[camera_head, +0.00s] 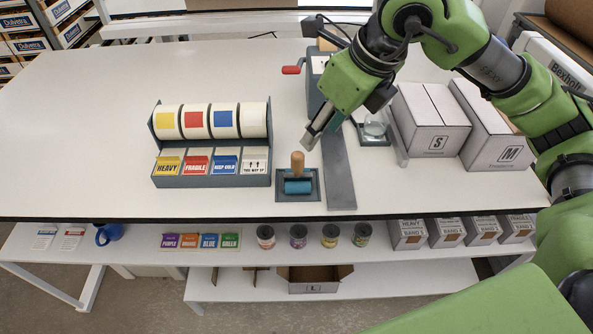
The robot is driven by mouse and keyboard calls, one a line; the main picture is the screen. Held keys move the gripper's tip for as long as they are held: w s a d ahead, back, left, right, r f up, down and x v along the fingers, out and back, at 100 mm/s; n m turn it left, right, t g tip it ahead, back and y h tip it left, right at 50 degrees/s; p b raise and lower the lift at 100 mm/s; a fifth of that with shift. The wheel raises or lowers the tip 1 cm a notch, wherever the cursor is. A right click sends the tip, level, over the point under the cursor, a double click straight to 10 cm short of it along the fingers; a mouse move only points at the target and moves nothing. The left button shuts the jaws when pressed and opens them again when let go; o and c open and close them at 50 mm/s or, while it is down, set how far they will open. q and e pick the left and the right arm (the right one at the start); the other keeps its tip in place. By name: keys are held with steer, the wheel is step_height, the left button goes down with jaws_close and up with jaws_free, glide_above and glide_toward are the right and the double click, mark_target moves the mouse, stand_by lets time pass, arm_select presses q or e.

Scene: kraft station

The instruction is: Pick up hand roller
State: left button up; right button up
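The hand roller (298,186) sits on a small dark tray (311,197) near the table's front edge. It has a blue roller and an upright wooden handle. My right gripper (312,138) reaches in from the right and hangs above and slightly right of the handle, apart from it. Its fingers point down and to the left, and nothing shows between them. From this angle the finger gap is too small to judge. My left gripper is not in view.
A label dispenser (220,181) with several rolls stands just left of the roller. A long grey strip (339,180) lies right of it. White boxes marked S (436,140) and M (512,152) stand at the right. The table's left side (80,130) is clear.

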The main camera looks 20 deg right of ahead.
mark_target(299, 155)
steer(key=x, duration=0.2)
steer(key=p+x, duration=0.1)
steer(key=x, duration=0.2)
steer(key=p+x, duration=0.1)
steer(key=x, duration=0.2)
steer(key=shift+a+r, duration=0.1)
steer(key=shift+a, duration=0.25)
steer(key=x, duration=0.1)
steer(key=p+x, duration=0.1)
steer(key=x, duration=0.1)
steer(key=shift+w+a+p, duration=0.3)
steer(key=shift+a+p, duration=0.05)
steer(key=shift+p, duration=0.05)
steer(key=shift+w+f, duration=0.15)
steer(key=shift+f, duration=0.45)
jaws_close()
